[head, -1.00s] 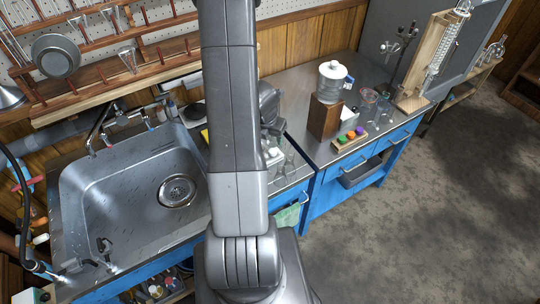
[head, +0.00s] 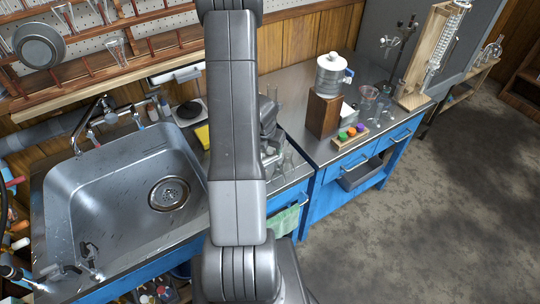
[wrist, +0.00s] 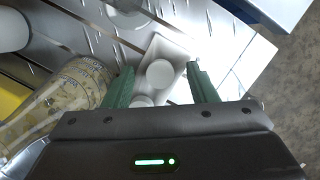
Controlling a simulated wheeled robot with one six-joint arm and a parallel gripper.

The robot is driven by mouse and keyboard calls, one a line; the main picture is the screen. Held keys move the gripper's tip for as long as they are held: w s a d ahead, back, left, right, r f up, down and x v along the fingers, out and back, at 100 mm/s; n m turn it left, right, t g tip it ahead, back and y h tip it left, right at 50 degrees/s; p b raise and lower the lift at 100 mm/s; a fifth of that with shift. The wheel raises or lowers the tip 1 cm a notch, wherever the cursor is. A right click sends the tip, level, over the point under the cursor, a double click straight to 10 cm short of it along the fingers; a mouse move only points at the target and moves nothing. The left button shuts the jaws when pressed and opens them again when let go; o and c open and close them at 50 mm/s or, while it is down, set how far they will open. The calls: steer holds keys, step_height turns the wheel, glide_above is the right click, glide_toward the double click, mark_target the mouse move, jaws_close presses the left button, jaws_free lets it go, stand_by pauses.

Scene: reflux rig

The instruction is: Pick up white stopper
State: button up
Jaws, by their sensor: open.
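A round white piece, which looks like the white stopper (wrist: 160,73), sits in a small pale tray (wrist: 177,51) in the wrist view. A second white round piece (wrist: 143,100) lies just below it, partly cut off by the gripper body. My gripper (wrist: 158,82) is open, with its green fingers on either side of these pieces and nothing held. Contact between fingers and stopper does not show. In the head view my arm hides the stopper, and the fingers cannot be made out.
Clear glassware (head: 284,160) is beside my wrist on the counter. The sink (head: 115,195) is at left. A rack with coloured stoppers (head: 350,136) and a wooden block (head: 324,114) stand at right.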

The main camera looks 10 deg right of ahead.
steer(key=c, duration=1.1)
steer(key=shift+o, duration=0.2)
steer(key=shift+r, duration=0.1)
